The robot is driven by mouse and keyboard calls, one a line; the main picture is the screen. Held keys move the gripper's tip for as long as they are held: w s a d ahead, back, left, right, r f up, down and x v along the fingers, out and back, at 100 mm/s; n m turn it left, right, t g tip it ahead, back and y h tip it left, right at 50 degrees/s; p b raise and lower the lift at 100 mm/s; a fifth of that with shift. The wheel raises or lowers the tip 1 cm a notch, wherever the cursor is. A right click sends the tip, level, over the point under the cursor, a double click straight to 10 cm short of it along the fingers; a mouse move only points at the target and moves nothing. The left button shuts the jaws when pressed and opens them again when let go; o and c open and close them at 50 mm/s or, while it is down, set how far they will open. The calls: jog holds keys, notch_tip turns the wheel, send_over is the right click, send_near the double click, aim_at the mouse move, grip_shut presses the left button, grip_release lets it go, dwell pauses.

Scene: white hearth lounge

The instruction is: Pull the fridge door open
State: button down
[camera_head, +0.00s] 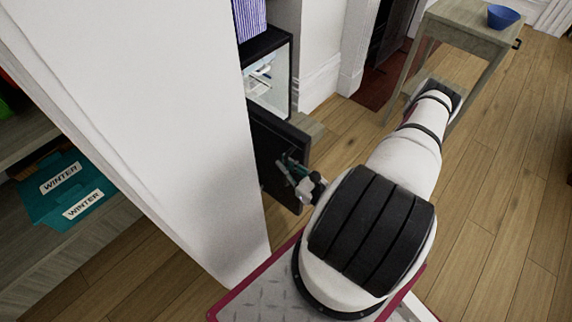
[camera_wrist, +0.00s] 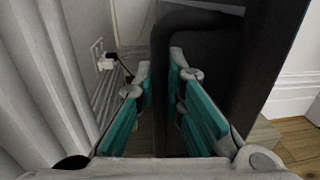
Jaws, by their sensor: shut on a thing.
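The small black fridge (camera_head: 284,48) stands past the white wall, and its pale, lit inside with shelves shows. Its dark door (camera_head: 268,150) stands open, swung out from the body. My gripper (camera_head: 291,172) is at the door's outer part, close to its free edge. In the wrist view, the dark bent bar of the door handle (camera_wrist: 160,95) runs down between the teal fingers of my gripper (camera_wrist: 160,68), which is shut on it. The dark door (camera_wrist: 262,60) fills the right of that view. The handle is hard to make out in the head view.
A white wall (camera_head: 165,110) stands close on the left, with a shelf holding teal boxes (camera_head: 68,188) beyond it. A wooden table (camera_head: 462,32) with a blue bowl (camera_head: 502,17) stands at the upper right. The wooden floor (camera_head: 500,170) at right is clear.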

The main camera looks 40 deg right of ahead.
jog(key=c, duration=1.7)
grip_release()
jog(key=shift+o, duration=0.2)
jog(key=shift+s, duration=0.1)
jog(key=s, duration=1.2)
